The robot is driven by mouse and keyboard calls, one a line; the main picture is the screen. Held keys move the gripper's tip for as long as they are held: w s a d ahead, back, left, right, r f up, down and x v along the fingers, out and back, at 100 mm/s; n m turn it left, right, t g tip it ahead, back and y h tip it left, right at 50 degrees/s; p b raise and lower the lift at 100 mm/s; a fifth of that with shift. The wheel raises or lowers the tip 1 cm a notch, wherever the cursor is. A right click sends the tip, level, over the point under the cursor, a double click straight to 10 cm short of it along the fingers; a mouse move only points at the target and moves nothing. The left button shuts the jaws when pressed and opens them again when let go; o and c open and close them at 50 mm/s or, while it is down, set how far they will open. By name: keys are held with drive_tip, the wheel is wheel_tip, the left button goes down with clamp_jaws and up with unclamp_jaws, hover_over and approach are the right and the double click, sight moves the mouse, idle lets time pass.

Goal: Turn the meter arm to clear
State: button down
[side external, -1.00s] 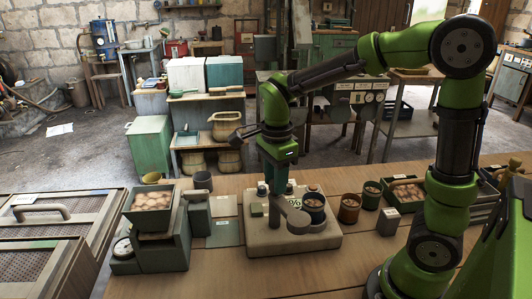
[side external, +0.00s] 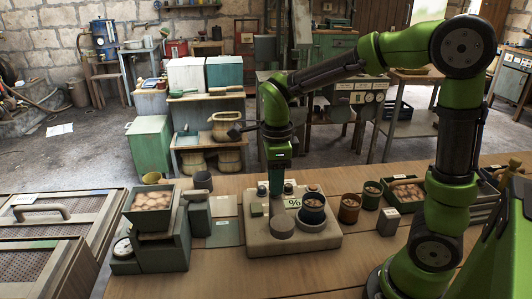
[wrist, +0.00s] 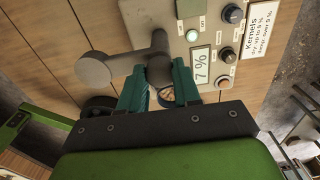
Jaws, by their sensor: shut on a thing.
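The meter (side external: 252,242) is a beige block on the bench, with buttons and a display (wrist: 201,64) that reads 7 %. Its grey meter arm (wrist: 125,62) has an upright post at one end and a round disc (wrist: 93,73) at the other. My gripper (side external: 277,191) is shut on the post; in the wrist view its teal fingers (wrist: 160,78) stand on both sides of it. The disc (side external: 282,227) is at the front of the meter, left of the blue cup of kernels (side external: 312,209) and apart from it. The fingers partly hide the cup in the wrist view.
A scale with a tray of brown produce (side external: 152,199) stands left of the meter. A brown cup (side external: 349,208), a green cup (side external: 371,195) and a small grey block (side external: 388,219) are to the right. The bench front is clear.

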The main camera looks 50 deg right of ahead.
drive_tip(key=shift+r, duration=0.1)
drive_tip(key=c, duration=0.8)
unclamp_jaws()
wheel_tip(320, 180, up, 17)
drive_tip(key=shift+f, duration=0.1)
drive_tip(key=shift+s+a+f+n+t+y, duration=0.45)
drive_tip(key=shift+s+f+n+t, duration=0.95)
drive_tip(key=shift+n, duration=2.45)
drive_tip(key=shift+s+a+f+n+t+y, duration=0.35)
drive_tip(key=shift+s+f+n+t, duration=1.05)
drive_tip(key=shift+n, duration=2.5)
drive_tip(key=shift+s+a+f+n+t+y, duration=0.2)
drive_tip(key=shift+s+a+f+n+t, duration=0.55)
drive_tip(key=shift+s+f+n, duration=2.2)
